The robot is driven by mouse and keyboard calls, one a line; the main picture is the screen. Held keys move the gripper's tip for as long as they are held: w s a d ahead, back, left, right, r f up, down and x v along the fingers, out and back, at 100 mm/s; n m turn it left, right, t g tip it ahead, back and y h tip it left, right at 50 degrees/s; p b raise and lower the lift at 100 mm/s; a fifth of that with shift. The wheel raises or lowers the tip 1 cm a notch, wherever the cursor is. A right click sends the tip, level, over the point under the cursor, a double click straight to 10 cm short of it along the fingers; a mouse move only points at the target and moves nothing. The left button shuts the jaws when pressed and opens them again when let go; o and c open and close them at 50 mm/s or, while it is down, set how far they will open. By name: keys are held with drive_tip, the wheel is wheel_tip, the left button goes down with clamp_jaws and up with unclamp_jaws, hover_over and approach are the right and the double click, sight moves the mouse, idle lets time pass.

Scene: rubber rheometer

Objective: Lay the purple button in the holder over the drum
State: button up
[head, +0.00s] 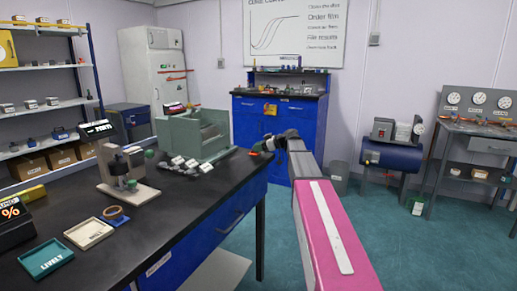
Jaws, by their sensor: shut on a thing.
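My gripper (258,148) is at the far end of my arm, beyond the right edge of the black bench, just right of the green machine. It is small and seen from behind. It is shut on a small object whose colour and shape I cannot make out. I cannot pick out the purple button anywhere in the view. The green open-topped machine (188,136) stands at the back of the bench and looks like the one with the drum. Its walls hide most of its inside, so I cannot tell the drum and holder apart.
Several small labelled blocks (184,164) lie before the machine. A beige press-like device (126,172) stands nearer.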

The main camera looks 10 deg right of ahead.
drive_tip(key=shift+f, duration=0.1)
drive_tip(key=o, duration=0.9)
drive_tip(key=v, duration=0.9)
drive_tip(key=shift+s+d, duration=0.2)
drive_tip(key=shift+d, duration=0.2)
drive_tip(key=shift+o, duration=0.4)
drive_tip(key=shift+s+d, duration=0.2)
drive_tip(key=shift+d, duration=0.2)
drive_tip(key=shift+w+d, duration=0.1)
